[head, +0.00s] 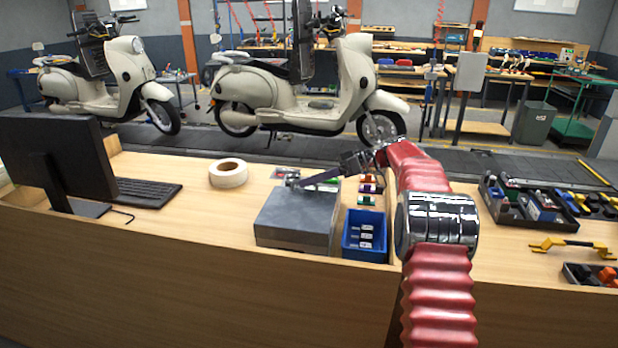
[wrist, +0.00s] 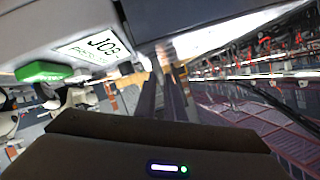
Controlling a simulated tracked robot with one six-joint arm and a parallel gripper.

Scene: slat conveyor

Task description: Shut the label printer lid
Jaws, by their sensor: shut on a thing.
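The label printer (head: 290,222) is a grey box on the near bench, seen from behind in the head view. A thin dark strip (head: 322,178) rises at a tilt over its far side and looks like the lid, partly raised. My gripper (head: 350,163) is at the upper right end of this strip. In the wrist view, the printer's pale face shows a screen reading JOB (wrist: 90,45) and a green button (wrist: 43,71). My two fingers (wrist: 163,88) are close together and reach to a dark panel (wrist: 185,14), apparently the lid; the contact itself is unclear.
A blue bin (head: 364,250) with labelled items stands right beside the printer. A white tape roll (head: 228,173), a keyboard (head: 146,193) and a monitor (head: 50,150) are to the left. A dark tray (head: 530,205) is on the right. Scooters stand behind.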

